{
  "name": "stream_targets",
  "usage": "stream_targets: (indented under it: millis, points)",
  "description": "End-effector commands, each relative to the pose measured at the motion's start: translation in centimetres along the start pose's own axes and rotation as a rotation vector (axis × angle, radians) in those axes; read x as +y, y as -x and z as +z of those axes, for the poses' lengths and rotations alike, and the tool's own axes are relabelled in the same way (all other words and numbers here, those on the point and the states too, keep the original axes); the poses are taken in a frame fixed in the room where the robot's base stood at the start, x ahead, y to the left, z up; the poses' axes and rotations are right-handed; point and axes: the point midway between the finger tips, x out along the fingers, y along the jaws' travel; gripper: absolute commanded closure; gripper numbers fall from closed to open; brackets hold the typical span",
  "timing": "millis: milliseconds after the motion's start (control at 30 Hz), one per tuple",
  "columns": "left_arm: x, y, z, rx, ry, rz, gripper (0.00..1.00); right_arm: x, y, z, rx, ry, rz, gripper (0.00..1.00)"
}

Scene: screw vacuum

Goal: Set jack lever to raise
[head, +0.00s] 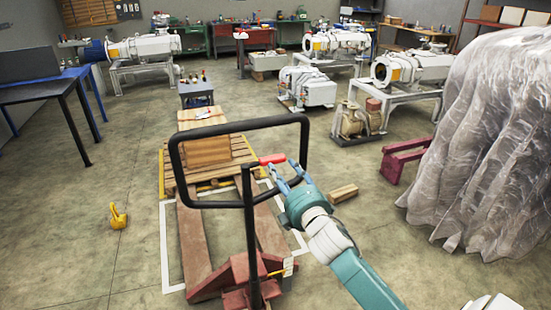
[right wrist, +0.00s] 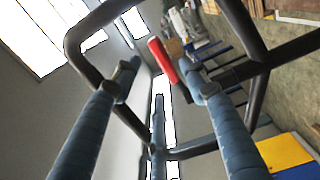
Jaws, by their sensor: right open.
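The jack lever (head: 272,159) is a small red grip beside the top of the pallet jack's black handle post, inside the handle loop (head: 240,123). My right gripper (head: 281,171) is just right of and below the lever, by the loop's lower right part. In the right wrist view the red lever (right wrist: 163,61) lies between the two open fingertips (right wrist: 160,80), close to them. I cannot tell whether either finger touches it. The jack's red base (head: 245,280) stands at the front. My left gripper is not in view.
The jack's forks (head: 192,245) reach toward a wooden pallet (head: 210,165) bearing a wooden box. A yellow object (head: 118,216) lies on the floor at left. A wood block (head: 343,193) and a plastic-covered bulk (head: 485,140) are at right. The left floor is mostly clear.

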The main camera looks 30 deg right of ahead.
Motion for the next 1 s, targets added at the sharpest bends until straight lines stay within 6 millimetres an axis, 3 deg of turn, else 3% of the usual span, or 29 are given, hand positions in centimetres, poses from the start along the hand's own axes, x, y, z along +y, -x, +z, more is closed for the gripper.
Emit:
stream_targets:
  millis: [200, 333, 767, 1000]
  points:
    - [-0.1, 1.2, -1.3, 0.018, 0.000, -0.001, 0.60, 0.3, -4.2, 0.0, -0.001, -0.004, 0.000, 0.56]
    - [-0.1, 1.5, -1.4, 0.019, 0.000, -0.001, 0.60, 0.1, -5.8, 0.0, 0.000, -0.003, -0.001, 0.56]
    - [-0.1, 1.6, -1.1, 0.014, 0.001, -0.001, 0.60, -0.1, -6.8, -0.1, 0.001, -0.002, -0.001, 0.56]
    - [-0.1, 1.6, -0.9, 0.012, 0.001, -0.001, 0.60, -0.1, -6.8, -0.1, 0.001, -0.003, -0.001, 1.00]
